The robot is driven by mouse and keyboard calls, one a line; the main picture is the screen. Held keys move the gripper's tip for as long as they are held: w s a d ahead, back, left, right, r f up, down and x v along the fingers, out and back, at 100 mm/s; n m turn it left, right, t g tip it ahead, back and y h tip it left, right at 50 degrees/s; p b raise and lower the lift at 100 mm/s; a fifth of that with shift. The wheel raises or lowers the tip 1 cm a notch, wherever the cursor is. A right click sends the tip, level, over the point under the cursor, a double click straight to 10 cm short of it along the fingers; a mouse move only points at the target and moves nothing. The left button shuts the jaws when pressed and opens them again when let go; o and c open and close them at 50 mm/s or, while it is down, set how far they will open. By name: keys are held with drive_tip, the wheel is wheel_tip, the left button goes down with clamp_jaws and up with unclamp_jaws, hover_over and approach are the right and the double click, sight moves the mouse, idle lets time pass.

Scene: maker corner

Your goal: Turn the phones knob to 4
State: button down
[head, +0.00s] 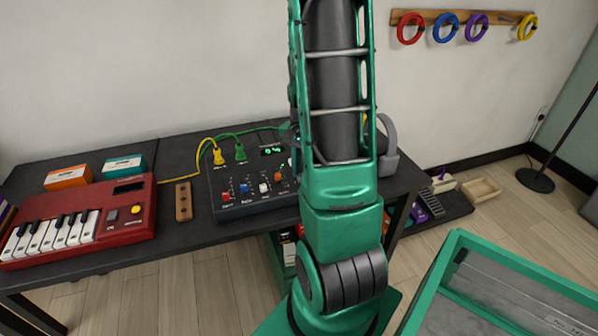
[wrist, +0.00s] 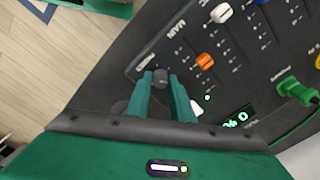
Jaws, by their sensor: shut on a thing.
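The mixer (head: 232,205) is a dark panel on the table, with colored knobs and a small green-lit display (head: 272,151). The display also shows in the wrist view (wrist: 237,118), where its digits are hard to read. In the wrist view, my gripper (wrist: 160,86) has its two green fingers on either side of a dark grey knob (wrist: 160,76). It is shut on this knob, beside the PHONES lettering. The knob's pointer and scale are hidden or too small to read. In the head view my arm hides the gripper and this knob.
Yellow (head: 218,157) and green (head: 240,153) plugs with cables stand in the mixer. An orange knob (wrist: 205,60) and a white knob (wrist: 221,13) are near my fingers. A red keyboard (head: 120,215) is left; grey headphones (head: 389,145) are right.

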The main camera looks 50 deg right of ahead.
drive_tip(key=shift+w+a+m, duration=0.15)
drive_tip(key=shift+a+m, duration=0.05)
drive_tip(key=shift+m, duration=0.3)
drive_tip(key=c, duration=1.6)
unclamp_jaws()
drive_tip(key=shift+o, duration=0.2)
drive_tip(key=shift+d, duration=0.1)
wheel_tip(320, 180, up, 11)
drive_tip(key=shift+f, duration=0.1)
